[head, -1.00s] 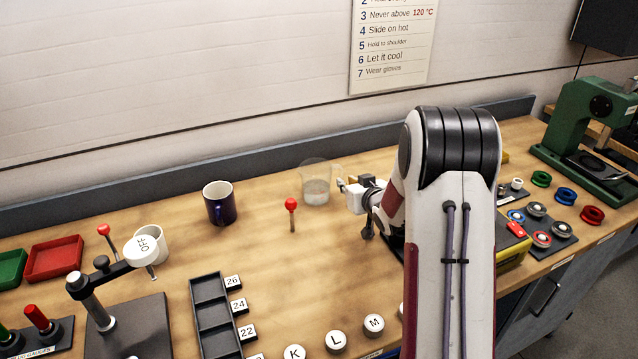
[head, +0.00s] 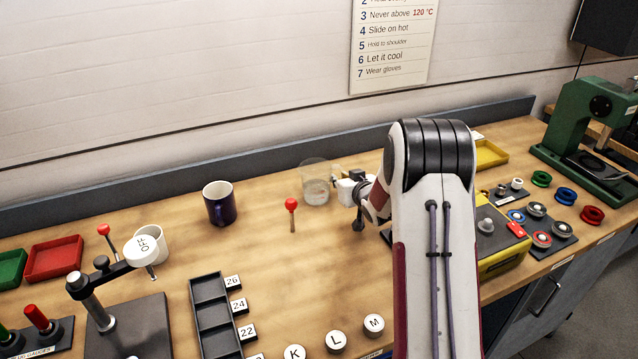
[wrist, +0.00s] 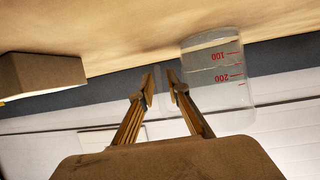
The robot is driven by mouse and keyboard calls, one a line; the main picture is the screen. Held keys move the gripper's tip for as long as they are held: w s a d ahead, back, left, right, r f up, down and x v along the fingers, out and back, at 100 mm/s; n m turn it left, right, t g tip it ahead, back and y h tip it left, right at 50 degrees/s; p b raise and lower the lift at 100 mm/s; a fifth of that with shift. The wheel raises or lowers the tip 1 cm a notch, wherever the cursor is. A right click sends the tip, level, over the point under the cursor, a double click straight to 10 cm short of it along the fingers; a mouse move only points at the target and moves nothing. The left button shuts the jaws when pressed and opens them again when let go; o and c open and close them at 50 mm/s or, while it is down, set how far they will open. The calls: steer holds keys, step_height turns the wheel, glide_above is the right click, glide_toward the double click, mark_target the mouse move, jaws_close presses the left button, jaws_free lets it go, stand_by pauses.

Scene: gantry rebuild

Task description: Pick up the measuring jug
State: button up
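The clear measuring jug (head: 315,184) stands upright on the bench near the back edging. In the wrist view my gripper's fingertips (wrist: 160,84) lean together with a narrow gap. A faint pale strip shows between them, perhaps the handle. I cannot tell whether the fingers press on it. The jug shows no lift from the bench.
A red-topped pin (head: 291,206) stands just left of the jug. A dark blue mug (head: 220,205) is farther left. A yellow tray (head: 491,154) and a yellow box (head: 500,262) are right of my arm. Bench between mug and jug is mostly clear.

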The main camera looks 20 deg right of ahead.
jaws_close()
stand_by(0.3)
steer(key=shift+r, duration=0.15)
steer(key=shift+r, duration=4.7)
steer(key=shift+r, duration=0.2)
